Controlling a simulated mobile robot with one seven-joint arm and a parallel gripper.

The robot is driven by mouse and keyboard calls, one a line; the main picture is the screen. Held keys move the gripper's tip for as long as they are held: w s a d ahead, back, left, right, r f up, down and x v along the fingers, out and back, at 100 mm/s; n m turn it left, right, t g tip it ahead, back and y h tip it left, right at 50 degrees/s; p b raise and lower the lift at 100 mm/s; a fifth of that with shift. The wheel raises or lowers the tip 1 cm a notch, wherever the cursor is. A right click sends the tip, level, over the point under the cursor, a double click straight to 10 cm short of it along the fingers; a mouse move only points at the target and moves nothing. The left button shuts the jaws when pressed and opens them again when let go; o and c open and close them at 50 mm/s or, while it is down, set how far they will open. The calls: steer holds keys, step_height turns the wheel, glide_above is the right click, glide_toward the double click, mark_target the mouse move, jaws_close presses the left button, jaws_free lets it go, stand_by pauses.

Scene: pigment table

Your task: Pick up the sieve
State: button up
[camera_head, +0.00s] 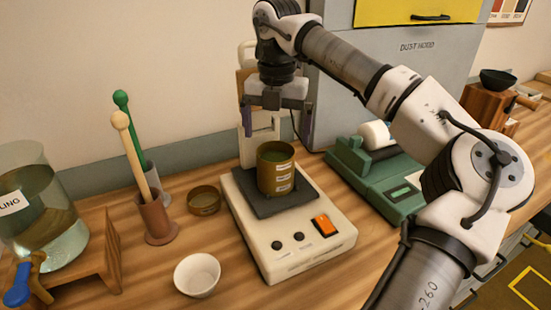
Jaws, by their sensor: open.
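A brass sieve stack (277,171) with pale labels and a greenish inside stands upright on the dark plate of a white shaker machine (300,247). A separate low brass ring or pan (204,201) lies on the table left of the machine; I cannot tell whether it is a sieve too. My gripper (277,122) points down above the stack, its two fingers spread wide and nothing between them. The fingers appear apart from the stack, a little above or behind its rim.
A white bowl (197,275) sits at the front. Two holders with a green-topped (121,99) and a cream-topped pestle (121,121) stand left, beside a glass jar (38,205) on a wooden stand. A green device (377,177) stands right; a grey dust hood (410,60) is behind.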

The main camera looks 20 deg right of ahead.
mark_target(276, 160)
steer(key=shift+s+a+f+p, duration=0.1)
steer(key=shift+f+p, duration=0.35)
steer(key=shift+f, duration=0.9)
steer(key=shift+a+f+p, duration=0.1)
steer(key=shift+f+p, duration=0.3)
steer(key=shift+f, duration=0.9)
steer(key=shift+d, duration=0.1)
steer(key=c, duration=1.1)
steer(key=shift+r, duration=0.1)
step_height(276, 160, up, 20)
steer(key=shift+f+p, duration=0.1)
steer(key=shift+p, duration=0.55)
